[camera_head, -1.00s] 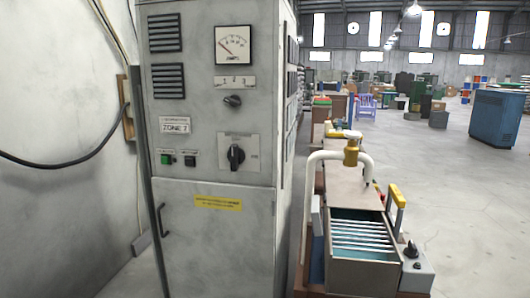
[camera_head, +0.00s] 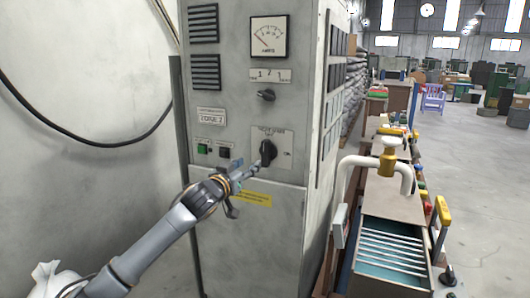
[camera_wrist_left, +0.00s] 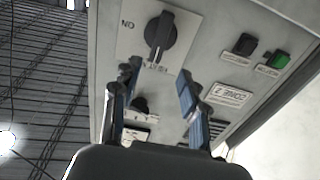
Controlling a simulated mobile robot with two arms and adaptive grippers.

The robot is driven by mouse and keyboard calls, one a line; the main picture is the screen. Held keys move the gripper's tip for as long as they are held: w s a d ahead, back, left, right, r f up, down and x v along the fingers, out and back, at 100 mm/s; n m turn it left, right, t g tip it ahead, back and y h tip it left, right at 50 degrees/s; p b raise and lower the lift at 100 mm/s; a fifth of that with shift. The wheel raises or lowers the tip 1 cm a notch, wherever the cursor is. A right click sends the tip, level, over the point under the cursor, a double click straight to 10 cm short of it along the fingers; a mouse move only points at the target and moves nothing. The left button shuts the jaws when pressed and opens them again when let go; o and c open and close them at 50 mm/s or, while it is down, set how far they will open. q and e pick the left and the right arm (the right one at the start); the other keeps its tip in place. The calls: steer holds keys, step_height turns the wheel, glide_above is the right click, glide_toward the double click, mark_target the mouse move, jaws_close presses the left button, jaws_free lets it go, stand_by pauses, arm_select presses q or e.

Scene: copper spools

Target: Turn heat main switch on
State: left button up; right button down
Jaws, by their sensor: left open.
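The black rotary main switch (camera_head: 267,152) sits on a pale plate on the front of the grey cabinet (camera_head: 285,215). Its handle stands roughly upright, and the ON mark is to its right. My left gripper (camera_head: 250,171) is open just in front of the switch, at its lower left. In the left wrist view, which shows the panel upside down, the switch (camera_wrist_left: 160,36) lies just beyond the gap between the two blue-padded fingertips (camera_wrist_left: 157,76). The fingers look apart from it. My right gripper is out of view.
A smaller knob (camera_head: 266,95) and a dial meter (camera_head: 269,37) are above the switch. A green button (camera_head: 203,149) and a black button (camera_head: 224,152) are to its left. A machine with a white pipe (camera_head: 350,172) stands right of the cabinet.

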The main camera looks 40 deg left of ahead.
mark_target(264, 153)
arm_select(q)
steer(key=p+x, duration=0.3)
steer(key=x, duration=0.6)
steer(key=shift+w, duration=0.35)
steer(key=shift+w+a+f, duration=0.1)
steer(key=shift+w+a, duration=0.1)
steer(key=shift+w, duration=0.45)
jaws_close()
